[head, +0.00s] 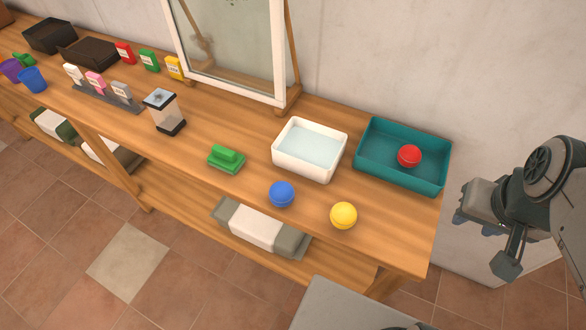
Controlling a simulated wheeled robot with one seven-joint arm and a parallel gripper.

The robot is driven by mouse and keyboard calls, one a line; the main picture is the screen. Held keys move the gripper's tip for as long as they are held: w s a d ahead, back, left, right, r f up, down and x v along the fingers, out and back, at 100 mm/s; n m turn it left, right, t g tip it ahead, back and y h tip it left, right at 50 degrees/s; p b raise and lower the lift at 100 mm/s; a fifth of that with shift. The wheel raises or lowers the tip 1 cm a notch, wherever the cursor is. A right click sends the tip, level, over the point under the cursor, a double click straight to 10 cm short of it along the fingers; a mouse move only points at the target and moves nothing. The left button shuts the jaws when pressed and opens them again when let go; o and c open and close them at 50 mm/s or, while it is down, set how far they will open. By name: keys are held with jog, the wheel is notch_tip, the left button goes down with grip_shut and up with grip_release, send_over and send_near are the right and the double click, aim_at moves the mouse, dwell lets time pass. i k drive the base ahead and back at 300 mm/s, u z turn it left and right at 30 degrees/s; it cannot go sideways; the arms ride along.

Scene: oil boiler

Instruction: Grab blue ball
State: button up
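The blue ball (281,194) rests on the wooden table near its front edge, in front of the white basin. A yellow ball (343,215) lies to its right, apart from it. My arm (548,178) is folded at the right edge of the picture, beyond the table's right end and well away from the blue ball. Its end is among dark, overlapping parts there. I cannot make out the fingers clearly or tell whether they are open or shut. Nothing touches the blue ball.
A white basin (285,163) of pale liquid and a teal tray (399,183) holding a red ball (409,156) stand behind. A green brush-like object (226,162) lies left, with a clear container (165,113) beyond. A framed glass panel (225,45) stands at the back.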

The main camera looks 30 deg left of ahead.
aim_at(281, 193)
jog(key=u, duration=0.55)
jog(key=k, duration=1.2)
jog(key=u, duration=1)
jog(key=i, duration=1.05)
jog(key=z, duration=0.5)
jog(key=k, duration=0.5)
jog(key=u, duration=0.65)
jog(key=i, duration=0.8)
jog(key=z, duration=1.65)
